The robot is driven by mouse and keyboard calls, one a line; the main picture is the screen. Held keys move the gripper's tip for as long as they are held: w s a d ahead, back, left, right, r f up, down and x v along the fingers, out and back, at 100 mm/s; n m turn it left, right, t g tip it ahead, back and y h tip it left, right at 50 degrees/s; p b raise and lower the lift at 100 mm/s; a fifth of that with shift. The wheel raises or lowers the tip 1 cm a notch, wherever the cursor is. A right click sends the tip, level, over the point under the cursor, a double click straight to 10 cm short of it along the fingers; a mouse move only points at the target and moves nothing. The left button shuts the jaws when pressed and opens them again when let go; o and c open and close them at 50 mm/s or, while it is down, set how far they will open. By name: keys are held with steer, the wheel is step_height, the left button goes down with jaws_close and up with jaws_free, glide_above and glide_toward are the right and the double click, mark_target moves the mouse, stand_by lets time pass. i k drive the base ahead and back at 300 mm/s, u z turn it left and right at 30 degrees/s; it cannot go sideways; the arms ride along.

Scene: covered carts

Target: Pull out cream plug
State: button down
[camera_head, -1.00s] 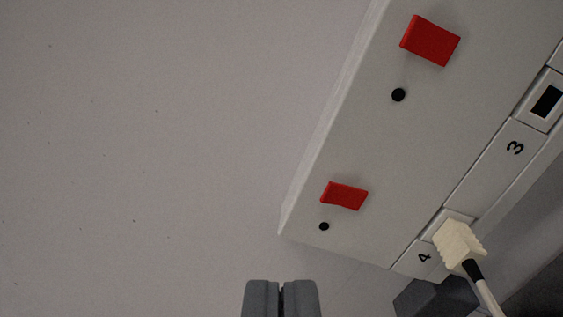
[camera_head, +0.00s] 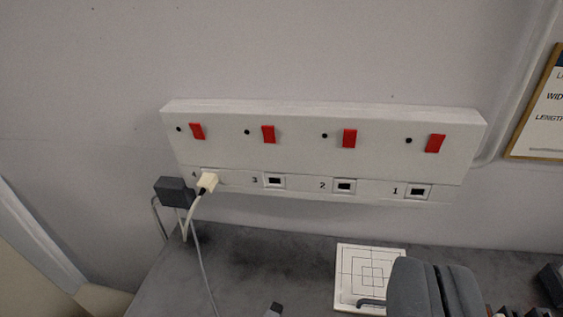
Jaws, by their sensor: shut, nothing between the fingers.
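The cream plug (camera_head: 208,182) sits in the socket marked 4, at the left end of the white wall panel (camera_head: 320,150). Its cable hangs down from it over the dark surface. My gripper (camera_head: 432,268) is at the lower right of the view, shut and empty. It is well apart from the plug, to its right and lower in the picture.
Sockets 3 (camera_head: 274,181), 2 (camera_head: 344,186) and 1 (camera_head: 418,191) are empty. Red switches run above the sockets. A dark block (camera_head: 174,192) is left of the plug. A white square plate with line markings (camera_head: 352,262) lies on the dark surface (camera_head: 250,262). A framed sign (camera_head: 538,110) hangs at right.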

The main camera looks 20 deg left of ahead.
mark_target(206, 184)
steer(key=u, duration=1.75)
steer(key=k, duration=0.65)
steer(key=z, duration=0.8)
steer(key=i, duration=1)
